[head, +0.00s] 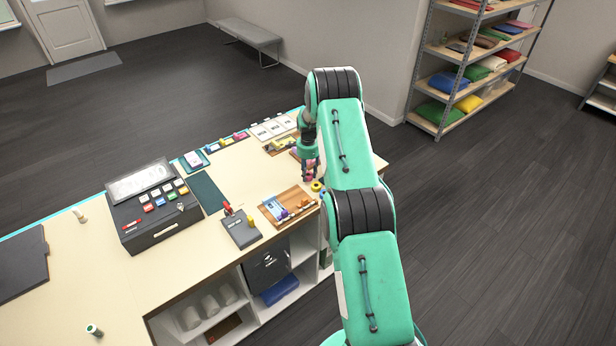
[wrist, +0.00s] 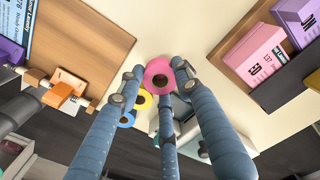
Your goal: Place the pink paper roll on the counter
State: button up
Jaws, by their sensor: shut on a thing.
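The pink paper roll (wrist: 160,75) is a ring with a dark centre, held between the fingertips of my gripper (wrist: 157,72) in the wrist view. In the head view my gripper (head: 310,172) points down over the right end of the cream counter (head: 250,177), and my arm hides part of that area. The counter also shows as a bare patch in the wrist view (wrist: 185,30). I cannot tell whether the roll touches the counter.
A yellow roll (wrist: 145,99) and a blue roll (wrist: 127,119) lie close beside my fingers. A dark cash register (head: 150,237) stands further left. Bare counter shows at the front left.

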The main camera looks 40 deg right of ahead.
aim_at(308, 175)
jog(key=shift+f, duration=1)
jog(key=shift+f, duration=0.15)
jog(key=o, duration=1)
jog(key=shift+r+b, duration=0.9)
jog(key=shift+r, duration=5.25)
jog(key=shift+r, duration=0.1)
